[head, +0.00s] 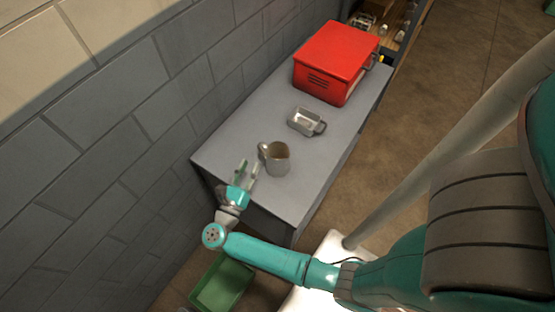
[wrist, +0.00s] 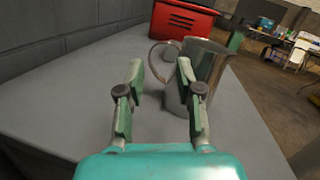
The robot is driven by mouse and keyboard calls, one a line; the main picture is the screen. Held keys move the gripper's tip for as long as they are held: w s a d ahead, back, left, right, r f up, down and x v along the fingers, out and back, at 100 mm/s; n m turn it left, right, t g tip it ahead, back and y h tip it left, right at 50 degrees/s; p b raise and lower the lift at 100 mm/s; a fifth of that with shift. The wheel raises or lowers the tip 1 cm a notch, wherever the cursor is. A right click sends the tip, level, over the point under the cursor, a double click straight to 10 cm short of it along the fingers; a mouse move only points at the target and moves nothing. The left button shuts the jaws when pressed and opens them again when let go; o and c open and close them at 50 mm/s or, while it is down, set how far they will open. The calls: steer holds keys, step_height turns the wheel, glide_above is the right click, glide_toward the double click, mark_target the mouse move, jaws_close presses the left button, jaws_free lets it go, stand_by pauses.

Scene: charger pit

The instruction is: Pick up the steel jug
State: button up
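The steel jug (head: 277,159) stands upright on the grey table (head: 214,156) near its front end, with its handle toward the wall side. In the wrist view the jug (wrist: 208,66) is ahead and to the right, its handle loop (wrist: 160,58) on the left, partly behind the right finger. My gripper (head: 247,172) is over the front end of the table, just left of the jug. In the wrist view my gripper (wrist: 161,80) has its two fingers apart with nothing between them but the view of the handle beyond. Whether the right finger touches the jug cannot be told.
A red metal box (head: 333,59) stands at the table's far end. A block wall (head: 140,110) runs along the table's left side. A green bin (head: 222,283) is on the floor in front.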

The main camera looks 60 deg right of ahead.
mark_target(258, 146)
steer(key=w+m+g, duration=0.1)
steer(key=a+f+m+g, duration=0.1)
steer(key=w+m, duration=0.1)
steer(key=shift+w+a+f+m+g+y, duration=0.2)
steer(key=shift+w+a+m+g+y, duration=0.1)
steer(key=shift+a+g+y, duration=0.1)
steer(key=shift+d+f, duration=0.1)
steer(key=shift+d, duration=0.05)
steer(key=d, duration=1)
steer(key=shift+w+d, duration=0.2)
steer(key=shift+w, duration=0.15)
jaws_close()
steer(key=shift+r, duration=0.2)
